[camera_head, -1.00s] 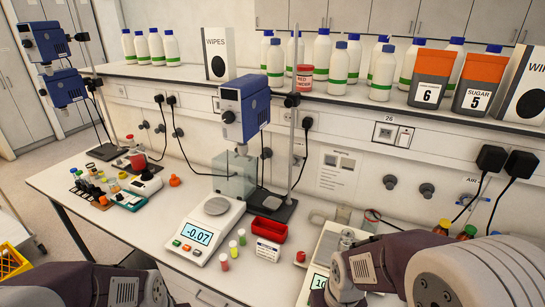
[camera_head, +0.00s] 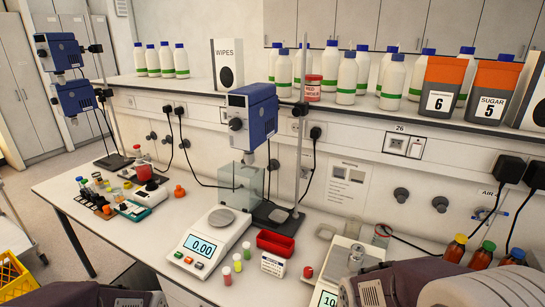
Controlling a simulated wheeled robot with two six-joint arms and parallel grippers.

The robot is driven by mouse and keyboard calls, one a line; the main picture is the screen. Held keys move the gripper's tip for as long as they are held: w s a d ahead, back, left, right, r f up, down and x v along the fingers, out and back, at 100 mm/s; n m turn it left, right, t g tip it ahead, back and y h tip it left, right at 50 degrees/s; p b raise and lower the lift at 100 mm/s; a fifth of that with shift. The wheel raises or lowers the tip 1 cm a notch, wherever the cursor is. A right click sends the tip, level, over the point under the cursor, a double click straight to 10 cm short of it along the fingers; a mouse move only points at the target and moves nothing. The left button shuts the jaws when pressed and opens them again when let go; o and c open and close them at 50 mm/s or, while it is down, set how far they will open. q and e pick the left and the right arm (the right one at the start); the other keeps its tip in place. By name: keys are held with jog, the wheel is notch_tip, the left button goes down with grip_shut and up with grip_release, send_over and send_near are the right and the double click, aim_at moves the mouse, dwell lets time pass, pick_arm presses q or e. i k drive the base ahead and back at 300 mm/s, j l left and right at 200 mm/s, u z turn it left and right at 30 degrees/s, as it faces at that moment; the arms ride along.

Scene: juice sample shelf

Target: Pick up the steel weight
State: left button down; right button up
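A small steel weight (camera_head: 357,252) appears to stand on the pan of the right-hand balance (camera_head: 325,273), near the bottom right. The balance's display is cut off, with only "10" readable. My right arm comes in from the bottom right and covers the front right of this balance; its gripper is out of view. My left arm shows only as a dark link at the bottom left edge, and its gripper is out of view too.
The left balance (camera_head: 212,240) reads 0.00 with an empty pan. Small capped vials (camera_head: 238,263), a white labelled box (camera_head: 273,264) and a red tray (camera_head: 276,243) stand between the balances. Amber bottles (camera_head: 453,251) stand at right. A blue stirrer (camera_head: 252,115) overhangs a glass tank.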

aim_at(355, 259)
jog(key=l+z, duration=0.1)
jog(key=z, duration=0.95)
